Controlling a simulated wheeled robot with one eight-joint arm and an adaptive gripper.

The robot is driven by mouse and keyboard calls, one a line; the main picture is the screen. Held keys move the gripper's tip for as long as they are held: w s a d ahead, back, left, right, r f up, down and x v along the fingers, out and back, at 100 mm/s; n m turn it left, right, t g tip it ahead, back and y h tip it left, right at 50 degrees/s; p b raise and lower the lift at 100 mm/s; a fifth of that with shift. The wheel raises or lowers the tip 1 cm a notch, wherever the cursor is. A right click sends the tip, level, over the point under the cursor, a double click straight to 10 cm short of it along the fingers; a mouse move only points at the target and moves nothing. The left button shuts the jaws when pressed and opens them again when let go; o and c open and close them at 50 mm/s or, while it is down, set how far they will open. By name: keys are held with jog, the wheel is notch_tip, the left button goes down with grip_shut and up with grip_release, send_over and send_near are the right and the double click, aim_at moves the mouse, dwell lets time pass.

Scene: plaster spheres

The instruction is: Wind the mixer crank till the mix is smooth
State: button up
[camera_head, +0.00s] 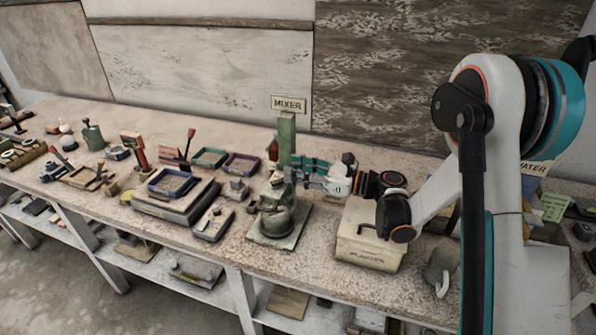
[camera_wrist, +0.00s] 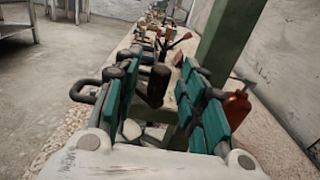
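The mixer has a green post (camera_head: 287,138) on a flat base plate (camera_head: 256,240), with a grey-green bowl (camera_head: 276,222) at its foot. A MIXER sign (camera_head: 289,104) is above it. My gripper (camera_head: 304,168) reaches in from the right at the post, above the bowl. In the wrist view my gripper (camera_wrist: 162,92) has its teal-padded fingers spread apart. A dark knob (camera_wrist: 154,86), apparently the crank handle, shows between them, nearer the left finger. The green post (camera_wrist: 228,42) stands just beyond the right finger. The mix inside the bowl cannot be made out.
A cream box marked PLASTER (camera_head: 368,250) stands right of the mixer, below my arm. A grey mug (camera_head: 440,268) is near the front edge. Left of the mixer are a tray on a block (camera_head: 174,206) and several small tools and trays.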

grip_shut()
jog(key=shift+w+a+n+g+y, duration=0.2)
jog(key=shift+w+n+g+y, duration=0.3)
jog(key=shift+n+g, duration=0.6)
jog(key=shift+w+a+n+g+b, duration=0.2)
jog(key=shift+n+g, duration=0.25)
jog(key=shift+g, duration=0.4)
jog(key=shift+w+a+n+g+b, duration=0.1)
jog(key=shift+w+n+g, duration=0.25)
jog(key=shift+g, duration=0.55)
jog(key=shift+w+a+n+g+b, duration=0.1)
jog(key=shift+w+a+n+g, duration=0.1)
jog(key=shift+n+g, duration=0.5)
grip_release()
jog(key=shift+d, duration=0.1)
jog(key=d, duration=0.8)
jog(key=shift+w, duration=0.2)
